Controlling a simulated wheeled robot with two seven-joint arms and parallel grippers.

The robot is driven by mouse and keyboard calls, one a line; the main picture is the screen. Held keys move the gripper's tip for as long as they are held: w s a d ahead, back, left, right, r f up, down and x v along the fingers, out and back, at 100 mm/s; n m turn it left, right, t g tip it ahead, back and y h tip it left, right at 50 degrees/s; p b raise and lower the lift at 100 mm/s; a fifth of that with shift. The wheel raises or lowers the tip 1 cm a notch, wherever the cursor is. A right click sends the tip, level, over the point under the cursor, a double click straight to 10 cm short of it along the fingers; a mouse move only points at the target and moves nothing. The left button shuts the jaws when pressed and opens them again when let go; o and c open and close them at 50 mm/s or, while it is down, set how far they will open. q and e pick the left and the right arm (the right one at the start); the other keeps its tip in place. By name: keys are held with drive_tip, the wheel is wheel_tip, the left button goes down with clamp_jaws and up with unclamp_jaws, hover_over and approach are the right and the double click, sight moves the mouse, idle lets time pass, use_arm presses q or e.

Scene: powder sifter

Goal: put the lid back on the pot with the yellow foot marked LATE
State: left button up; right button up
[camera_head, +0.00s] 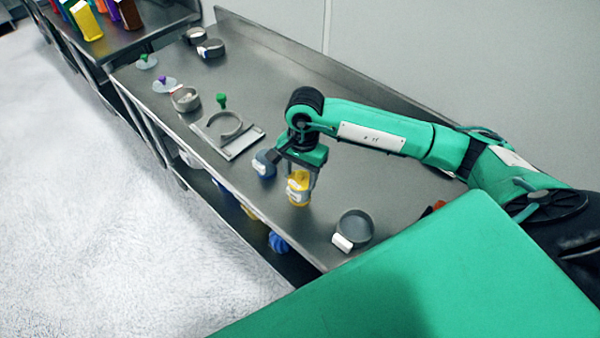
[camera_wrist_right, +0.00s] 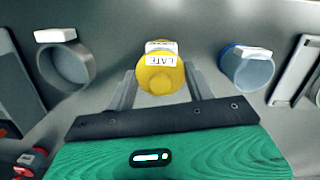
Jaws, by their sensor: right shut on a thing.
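The pot with the yellow foot (camera_head: 299,200) stands on the steel bench below my right gripper (camera_head: 299,176). In the right wrist view its white label reads LATE (camera_wrist_right: 161,60). A round yellow lid (camera_wrist_right: 160,80) with a knob is between the fingers of my right gripper (camera_wrist_right: 160,92), which is shut on it. The lid covers the pot's mouth in that view; I cannot tell whether it is seated or just above the rim. My left gripper is not in view.
An open blue-footed pot (camera_head: 264,163) stands close to the left. A grey round pan (camera_head: 355,226) with a white tag is at the near right. A tray (camera_head: 242,147) with a ring and knobbed lids (camera_head: 164,84) lie further left. A bench wall runs behind.

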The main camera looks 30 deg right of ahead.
drive_tip(key=shift+b, duration=0.9)
idle(0.9)
drive_tip(key=shift+f+b, duration=0.2)
drive_tip(key=shift+b, duration=0.85)
idle(1.0)
idle(0.3)
drive_tip(key=o, duration=1.5)
drive_tip(key=shift+r, duration=0.2)
drive_tip(key=shift+r+p, duration=1.05)
drive_tip(key=shift+r, duration=2.3)
drive_tip(key=shift+c, duration=0.2)
